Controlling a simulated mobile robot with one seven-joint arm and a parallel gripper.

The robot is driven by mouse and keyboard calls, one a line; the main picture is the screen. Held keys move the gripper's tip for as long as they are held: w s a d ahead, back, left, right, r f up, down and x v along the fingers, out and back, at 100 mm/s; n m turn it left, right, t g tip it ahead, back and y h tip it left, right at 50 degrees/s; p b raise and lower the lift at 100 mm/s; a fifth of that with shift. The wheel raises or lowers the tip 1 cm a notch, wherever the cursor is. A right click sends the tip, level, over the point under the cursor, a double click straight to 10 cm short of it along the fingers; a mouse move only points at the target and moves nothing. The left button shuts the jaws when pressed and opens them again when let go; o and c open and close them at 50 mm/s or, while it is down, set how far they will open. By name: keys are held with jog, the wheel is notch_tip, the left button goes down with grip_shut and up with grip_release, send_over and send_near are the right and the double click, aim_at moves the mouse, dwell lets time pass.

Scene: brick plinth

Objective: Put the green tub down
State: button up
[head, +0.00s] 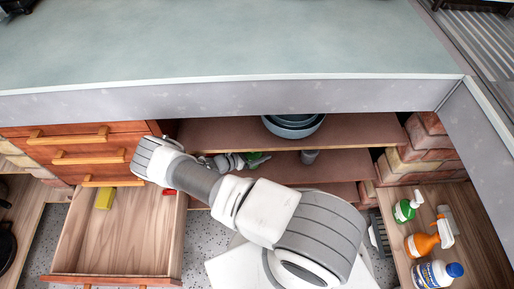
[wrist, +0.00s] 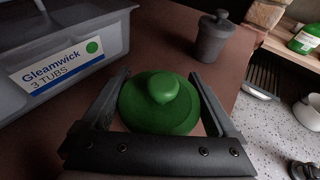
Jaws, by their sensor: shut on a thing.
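The green tub (wrist: 160,105), round with a knob on its lid, sits between the two fingers of my gripper (wrist: 160,80) in the wrist view. My gripper is shut on it. In the head view my gripper (head: 238,161) reaches into the shelf unit under the counter, and a bit of the green tub (head: 258,160) shows beside it. The brown shelf (wrist: 165,40) lies below the tub; the tub's base is hidden, so I cannot tell whether it touches the shelf.
A grey box (wrist: 28,105) labelled "Gleamwick 3 TUBS", with a green dot, stands left of the tub. A dark grey tub (wrist: 212,38) stands behind to the right; bare shelf lies between. Blue-grey bowls (head: 293,126) sit on the upper shelf.

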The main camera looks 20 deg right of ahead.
jog(key=shift+s+a+f, duration=0.1)
jog(key=shift+s+f, duration=0.05)
jog(key=shift+f, duration=0.2)
jog(key=shift+f, duration=0.2)
jog(key=o, duration=1.1)
jog(key=shift+r, duration=0.15)
jog(key=shift+a+r, duration=0.1)
jog(key=shift+r, duration=0.1)
jog(key=p+v, duration=0.1)
jog(key=v, duration=0.6)
jog(key=shift+s+f+p, duration=0.1)
jog(key=shift+p, duration=0.2)
jog(key=shift+a, duration=0.1)
